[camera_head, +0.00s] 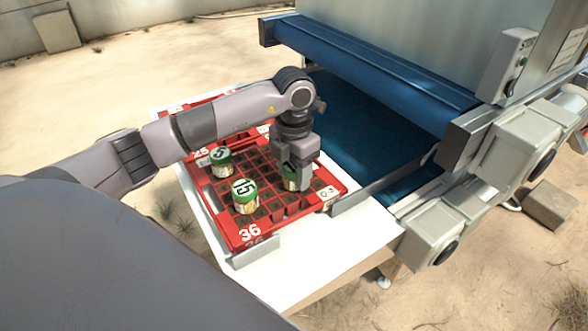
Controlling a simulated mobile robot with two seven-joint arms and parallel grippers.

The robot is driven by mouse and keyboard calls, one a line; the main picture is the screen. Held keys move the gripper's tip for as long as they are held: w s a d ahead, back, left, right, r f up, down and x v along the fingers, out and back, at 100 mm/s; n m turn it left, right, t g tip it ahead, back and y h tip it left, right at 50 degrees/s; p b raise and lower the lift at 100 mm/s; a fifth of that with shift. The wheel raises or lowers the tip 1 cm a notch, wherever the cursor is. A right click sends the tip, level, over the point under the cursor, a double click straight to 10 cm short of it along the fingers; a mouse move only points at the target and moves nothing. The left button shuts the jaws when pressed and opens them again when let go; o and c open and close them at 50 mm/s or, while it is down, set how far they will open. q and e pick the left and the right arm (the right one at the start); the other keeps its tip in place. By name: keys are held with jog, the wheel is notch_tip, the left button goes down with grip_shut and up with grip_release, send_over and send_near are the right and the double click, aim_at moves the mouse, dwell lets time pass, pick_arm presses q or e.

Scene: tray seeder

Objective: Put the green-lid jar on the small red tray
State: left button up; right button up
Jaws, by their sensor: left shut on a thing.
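My left gripper (296,182) points down and is shut on a green-lid jar (289,184), mostly hidden by the fingers. This jar is over the right part of the red tray marked 36 (213,212); I cannot tell whether it touches the tray. Two other green-lid jars stand upright on the red grid, one marked 15 (245,196) near the front and one marked 5 (222,162) farther back. Another red tray section marked 25 (201,150) shows behind, partly hidden by my left arm. My right gripper is out of view.
The trays lie on a white table (318,250) with bare room in front. A grey bracket (255,251) sits at the tray's front corner. A machine with a blue crossbar (380,75) and dark blue bed (345,130) stands close on the right, behind a metal rail (375,189).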

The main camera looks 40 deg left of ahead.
aim_at(294, 165)
pick_arm(q)
jog(key=shift+f, duration=0.1)
jog(key=o, duration=1.1)
jog(key=shift+c, duration=0.2)
notch_tip(294, 165, up, 12)
jog(key=shift+r, duration=0.2)
